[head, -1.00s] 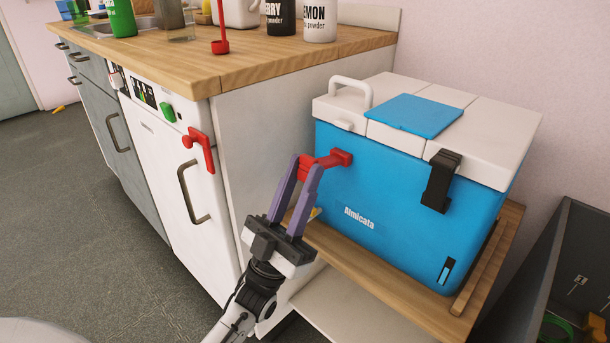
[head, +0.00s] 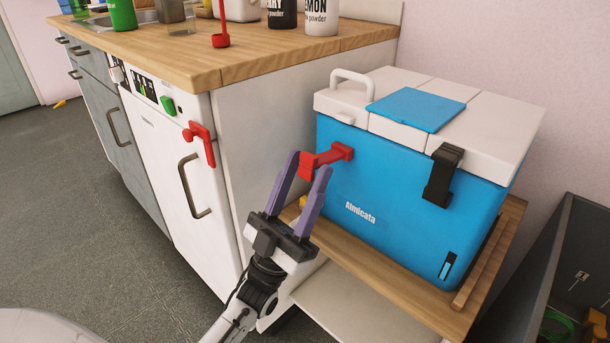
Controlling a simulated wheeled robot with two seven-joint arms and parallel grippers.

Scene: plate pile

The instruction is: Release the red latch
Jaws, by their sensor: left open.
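A red latch (head: 328,158) sticks out from the front of the blue cooler box (head: 400,180), near its left upper corner. My left gripper (head: 309,167) is in front of it, with its two purple fingers open on either side of the latch's free end. A gap shows between the fingers and the latch, though I cannot tell exact contact on the far side. A second red latch-like piece (head: 203,143) sits on the white appliance's front. My right gripper is not in view.
The cooler has a white lid (head: 490,130) and a black latch (head: 442,176), and stands on a wooden shelf (head: 400,296). A wooden counter (head: 180,60) with bottles and jars is at the left. A dark bin (head: 545,270) stands at lower right.

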